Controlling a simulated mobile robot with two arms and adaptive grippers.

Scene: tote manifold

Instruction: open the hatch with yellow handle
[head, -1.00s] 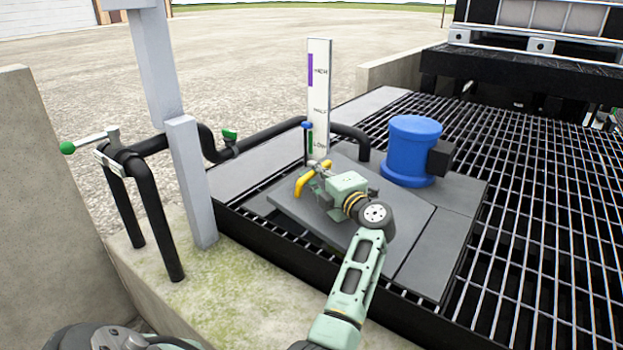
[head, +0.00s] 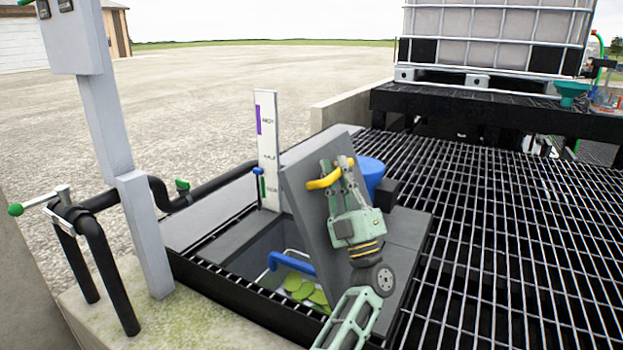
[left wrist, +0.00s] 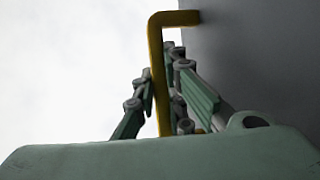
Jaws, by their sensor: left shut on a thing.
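The grey hatch (head: 308,196) is tilted up steeply from the platform, leaving an opening below it on the left. Its yellow handle (head: 323,181) is on the raised panel, near the top. My left gripper (head: 338,172) is shut on the handle. In the left wrist view the handle (left wrist: 157,80) passes between the fingers (left wrist: 160,98), with the grey panel to the right. My right gripper is not in view.
Inside the opening are a blue pipe (head: 291,262) and green leaf-like shapes (head: 303,287). A white level gauge (head: 267,150) stands behind the opening. A blue cylinder (head: 371,172) is partly hidden behind the hatch. Open grating (head: 500,230) extends right.

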